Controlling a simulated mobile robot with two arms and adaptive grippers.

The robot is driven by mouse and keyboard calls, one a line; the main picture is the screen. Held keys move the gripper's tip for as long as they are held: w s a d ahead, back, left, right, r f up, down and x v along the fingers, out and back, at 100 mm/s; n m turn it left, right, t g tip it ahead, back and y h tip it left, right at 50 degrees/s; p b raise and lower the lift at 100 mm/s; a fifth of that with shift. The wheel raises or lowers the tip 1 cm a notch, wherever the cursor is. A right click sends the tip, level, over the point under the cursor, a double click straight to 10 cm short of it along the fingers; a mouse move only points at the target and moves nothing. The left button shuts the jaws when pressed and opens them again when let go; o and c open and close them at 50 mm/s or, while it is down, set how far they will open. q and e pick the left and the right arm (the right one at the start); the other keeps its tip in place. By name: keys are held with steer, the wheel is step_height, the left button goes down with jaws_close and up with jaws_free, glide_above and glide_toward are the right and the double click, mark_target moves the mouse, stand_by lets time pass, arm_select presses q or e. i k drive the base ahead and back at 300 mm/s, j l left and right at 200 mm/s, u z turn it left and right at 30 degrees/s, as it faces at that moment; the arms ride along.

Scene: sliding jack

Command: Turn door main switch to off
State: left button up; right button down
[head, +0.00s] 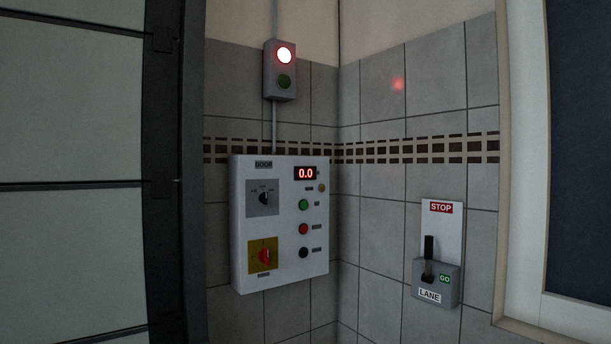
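A white control box labelled DOOR (283,278) hangs on the tiled wall left of the corner. At its lower left is a yellow plate (254,245) with a red rotary switch (264,257), whose small markings are too small to read. Above it is a grey plate with a black selector knob (264,198). A display (305,173) reads 0.0. Below it are a green button (304,205), a red button (303,229) and a black button (303,253). Neither of my grippers shows in the head view.
A signal box (281,92) above has its red lamp (284,55) lit and its green lamp dark. A lever box labelled STOP, GO and LANE (436,287) hangs on the right wall. A dark-framed panelled door (72,120) stands at left, a window frame (527,150) at right.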

mark_target(263, 255)
steer(key=i+j+z, duration=0.1)
steer(key=i+j, duration=0.15)
steer(key=i, duration=0.2)
steer(key=i+j+z, duration=0.15)
steer(key=i, duration=0.3)
steer(key=i+j+z, duration=0.1)
steer(key=i+j, duration=0.35)
